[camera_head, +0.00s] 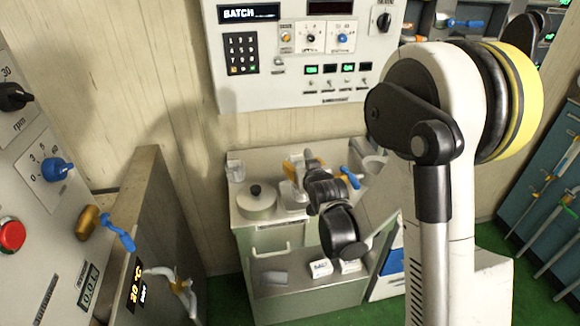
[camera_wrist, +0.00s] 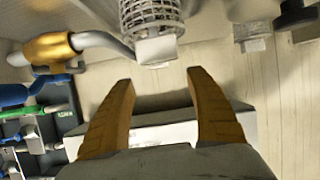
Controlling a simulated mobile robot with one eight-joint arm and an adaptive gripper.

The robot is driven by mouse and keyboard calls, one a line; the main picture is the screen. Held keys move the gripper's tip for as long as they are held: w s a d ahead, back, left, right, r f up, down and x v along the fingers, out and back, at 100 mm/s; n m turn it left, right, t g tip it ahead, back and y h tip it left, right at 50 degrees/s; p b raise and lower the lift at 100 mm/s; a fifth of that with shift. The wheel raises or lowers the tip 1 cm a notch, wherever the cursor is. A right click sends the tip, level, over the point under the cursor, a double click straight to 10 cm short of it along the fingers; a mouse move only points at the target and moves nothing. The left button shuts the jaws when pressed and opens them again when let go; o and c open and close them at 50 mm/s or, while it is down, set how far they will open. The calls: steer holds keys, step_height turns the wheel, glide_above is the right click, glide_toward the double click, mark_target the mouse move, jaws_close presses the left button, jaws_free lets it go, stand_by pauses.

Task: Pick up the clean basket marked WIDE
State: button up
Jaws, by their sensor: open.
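A wire basket (camera_wrist: 152,14) shows at the top of the wrist view, cut off by the frame edge. It has a pale tag (camera_wrist: 157,50) on its near side, and I cannot read any marking on it. My gripper (camera_wrist: 160,78) is open and empty, its two orange fingers spread apart. The basket and tag lie just beyond the fingertips in the picture, with no contact visible. In the head view my arm reaches down over the pale bench, and I cannot make out the basket there.
A lidded pot (camera_head: 256,203) stands on the bench, left of my arm. Small white labelled blocks (camera_head: 320,268) sit on a lower shelf. A control panel (camera_head: 300,60) hangs on the wall behind. A bent metal pipe with an orange collar (camera_wrist: 50,47) lies left in the wrist view.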

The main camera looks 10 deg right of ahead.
mark_target(297, 156)
steer(key=b+x, duration=0.3)
steer(key=x, duration=0.6)
steer(key=shift+w+d+r, duration=0.1)
steer(key=shift+d+r, duration=0.05)
steer(key=shift+d, duration=0.05)
steer(key=c, duration=1.3)
